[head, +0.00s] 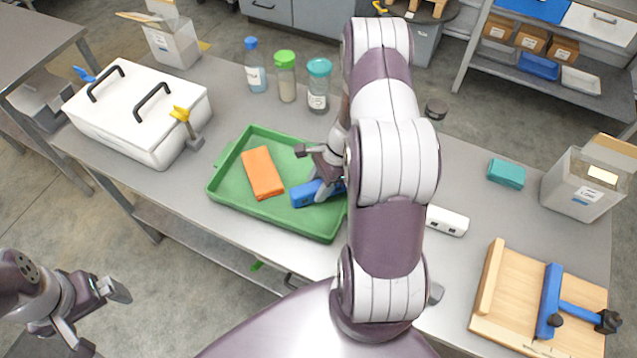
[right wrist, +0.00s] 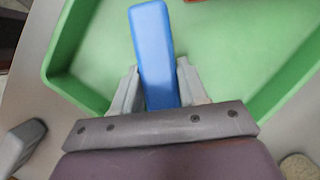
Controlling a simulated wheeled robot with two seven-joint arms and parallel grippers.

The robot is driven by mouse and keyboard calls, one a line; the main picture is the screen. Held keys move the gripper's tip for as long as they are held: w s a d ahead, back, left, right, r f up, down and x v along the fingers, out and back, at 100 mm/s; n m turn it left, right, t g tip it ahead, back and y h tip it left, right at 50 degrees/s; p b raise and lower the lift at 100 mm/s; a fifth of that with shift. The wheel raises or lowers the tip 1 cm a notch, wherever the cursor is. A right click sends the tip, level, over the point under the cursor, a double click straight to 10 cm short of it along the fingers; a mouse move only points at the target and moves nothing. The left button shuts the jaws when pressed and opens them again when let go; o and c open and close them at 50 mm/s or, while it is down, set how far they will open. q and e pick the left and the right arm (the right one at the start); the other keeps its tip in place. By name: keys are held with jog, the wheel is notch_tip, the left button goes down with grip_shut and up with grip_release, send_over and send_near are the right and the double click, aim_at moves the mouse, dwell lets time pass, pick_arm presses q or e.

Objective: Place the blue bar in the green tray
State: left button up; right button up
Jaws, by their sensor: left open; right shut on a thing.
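The blue bar (head: 306,193) is between the fingers of my right gripper (head: 322,173), over the right part of the green tray (head: 225,196). In the right wrist view the blue bar (right wrist: 153,50) sticks out forward from between the two fingers of my right gripper (right wrist: 158,92), with the floor of the green tray (right wrist: 225,50) under it. I cannot tell whether the bar touches the tray floor. My arm hides the tray's right end in the head view. My left gripper (head: 98,318) is open and empty, off the table at lower left.
An orange block (head: 262,172) lies in the tray's left part. A white lidded box (head: 140,110) stands left, bottles (head: 286,76) behind. To the right are a teal block (head: 506,173), a white block (head: 447,220) and a wooden board with a blue clamp (head: 548,300).

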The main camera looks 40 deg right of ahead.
jog(key=shift+f, duration=0.1)
jog(key=o, duration=1.1)
jog(key=shift+o, duration=0.2)
jog(key=v, duration=1.2)
jog(key=s+a+r+n+h, duration=0.2)
jog(key=s+a+r+n, duration=0.1)
jog(key=a+n, duration=0.5)
jog(key=s+a+r+n+h, duration=0.2)
jog(key=s+a+r+n, duration=0.1)
jog(key=a+n, duration=0.6)
jog(key=r+n, duration=0.1)
jog(key=n, duration=0.3)
jog(key=shift+s+a+r, duration=0.2)
jog(key=shift+a+r, duration=0.15)
